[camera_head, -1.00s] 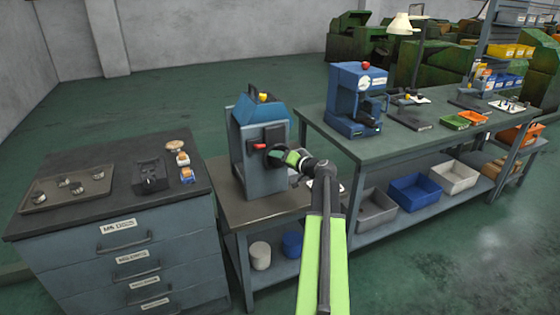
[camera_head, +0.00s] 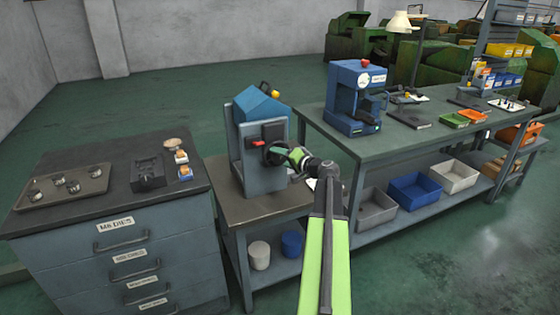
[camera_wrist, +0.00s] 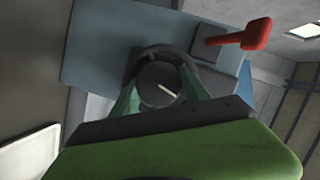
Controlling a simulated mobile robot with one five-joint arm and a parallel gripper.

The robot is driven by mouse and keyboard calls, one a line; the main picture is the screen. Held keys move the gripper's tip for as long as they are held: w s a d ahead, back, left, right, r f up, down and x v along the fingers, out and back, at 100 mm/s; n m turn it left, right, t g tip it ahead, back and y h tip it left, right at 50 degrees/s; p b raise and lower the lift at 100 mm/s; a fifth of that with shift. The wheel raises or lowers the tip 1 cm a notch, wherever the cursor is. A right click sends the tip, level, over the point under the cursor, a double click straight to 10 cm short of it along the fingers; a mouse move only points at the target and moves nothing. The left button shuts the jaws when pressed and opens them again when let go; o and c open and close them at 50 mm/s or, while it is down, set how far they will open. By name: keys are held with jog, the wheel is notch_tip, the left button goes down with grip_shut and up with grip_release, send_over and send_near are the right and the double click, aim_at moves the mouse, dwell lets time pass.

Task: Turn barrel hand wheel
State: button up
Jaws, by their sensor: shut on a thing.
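The barrel hand wheel (camera_head: 273,153) is a dark round wheel on the front of a blue-grey machine (camera_head: 262,180). In the wrist view the wheel (camera_wrist: 160,52) shows a dark rim and a dark hub with a pale mark pointing to the lower right. My gripper (camera_head: 284,155) is at the wheel. In the wrist view its two green fingers (camera_wrist: 160,92) are shut on the wheel, one at each side of the hub. The lower part of the wheel is hidden behind my gripper.
A red lever (camera_head: 258,143) sticks out beside the wheel, close to my gripper; it also shows in the wrist view (camera_wrist: 250,36). A drawer cabinet (camera_head: 120,215) stands at left. A long bench (camera_head: 420,140) with a blue press (camera_head: 353,95) stands at right.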

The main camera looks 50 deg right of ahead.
jog(key=m+b, duration=0.1)
jog(key=m+t+b, duration=0.1)
jog(key=m, duration=0.1)
jog(key=shift+f+b, duration=0.25)
jog(key=shift+b, duration=0.15)
jog(key=shift+r+m+t+y+b, duration=0.1)
jog(key=shift+m+t+y+b, duration=0.3)
jog(key=shift+m+t+b, duration=0.55)
jog(key=shift+m+g, duration=0.25)
jog(key=shift+m, duration=0.1)
jog(key=o, duration=1.4)
jog(key=shift+c, duration=0.2)
jog(key=s, duration=1.7)
jog(key=shift+s, duration=0.2)
